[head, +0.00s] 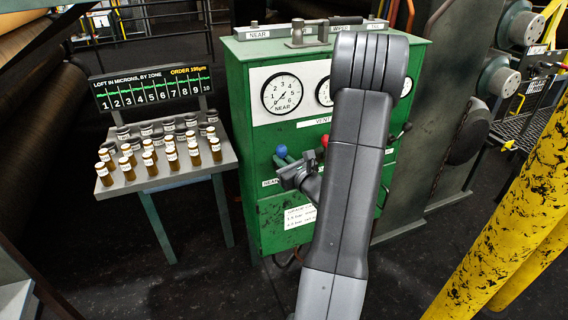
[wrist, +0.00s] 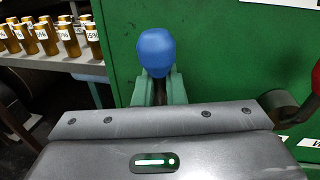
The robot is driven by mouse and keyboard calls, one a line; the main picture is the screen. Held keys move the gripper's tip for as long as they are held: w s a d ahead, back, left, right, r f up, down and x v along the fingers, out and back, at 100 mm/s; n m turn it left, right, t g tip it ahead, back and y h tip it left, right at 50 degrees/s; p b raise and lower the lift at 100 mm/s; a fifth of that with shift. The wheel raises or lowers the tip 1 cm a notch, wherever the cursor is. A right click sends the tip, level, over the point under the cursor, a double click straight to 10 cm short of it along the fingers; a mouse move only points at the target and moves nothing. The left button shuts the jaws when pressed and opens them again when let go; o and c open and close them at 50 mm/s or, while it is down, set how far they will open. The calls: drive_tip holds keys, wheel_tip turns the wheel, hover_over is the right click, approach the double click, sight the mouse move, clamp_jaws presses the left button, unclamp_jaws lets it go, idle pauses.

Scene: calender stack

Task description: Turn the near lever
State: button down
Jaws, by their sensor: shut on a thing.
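The near lever has a blue ball knob (head: 281,150) and stands out from the front of the green cabinet (head: 255,110). A label beside it seems to read NEAR. My gripper (head: 284,161) is shut around the lever just below the knob. In the wrist view, the blue knob (wrist: 155,52) rises above the two teal fingers of my gripper (wrist: 157,88), with a dark stem between them. The lower part of the lever is hidden behind the gripper body. The NEAR gauge (head: 282,94) is above the lever, its needle at the low end.
A red-knobbed lever (head: 325,141) and a black knob (head: 407,126) are to the right on the cabinet, partly behind my arm. A table (head: 190,178) with several labelled amber vials stands at left. Yellow posts (head: 520,210) stand at right.

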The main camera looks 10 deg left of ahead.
drive_tip(key=n+b, duration=0.1)
drive_tip(key=b, duration=0.1)
drive_tip(key=a+n+b, duration=0.1)
drive_tip(key=n+b, duration=0.1)
drive_tip(key=b, duration=0.1)
drive_tip(key=n+b, duration=0.1)
drive_tip(key=b, duration=0.1)
drive_tip(key=shift+s+a+b, duration=0.35)
drive_tip(key=n+b, duration=0.1)
drive_tip(key=n+h+b, duration=0.1)
drive_tip(key=b, duration=0.1)
drive_tip(key=shift+s+a, duration=0.25)
drive_tip(key=shift+a, duration=0.1)
drive_tip(key=shift+r+n+b, duration=0.1)
drive_tip(key=shift+n+b, duration=0.2)
drive_tip(key=c, duration=1.5)
unclamp_jaws()
drive_tip(key=shift+a, duration=0.15)
drive_tip(key=shift+o, duration=1.1)
drive_tip(key=shift+s+a, duration=0.15)
drive_tip(key=shift+s, duration=0.15)
drive_tip(key=shift+w+f, duration=0.1)
drive_tip(key=shift+f, duration=0.1)
drive_tip(key=shift+s+d, duration=0.2)
drive_tip(key=shift+d, duration=0.15)
drive_tip(key=v, duration=1.3)
drive_tip(key=shift+r, duration=0.2)
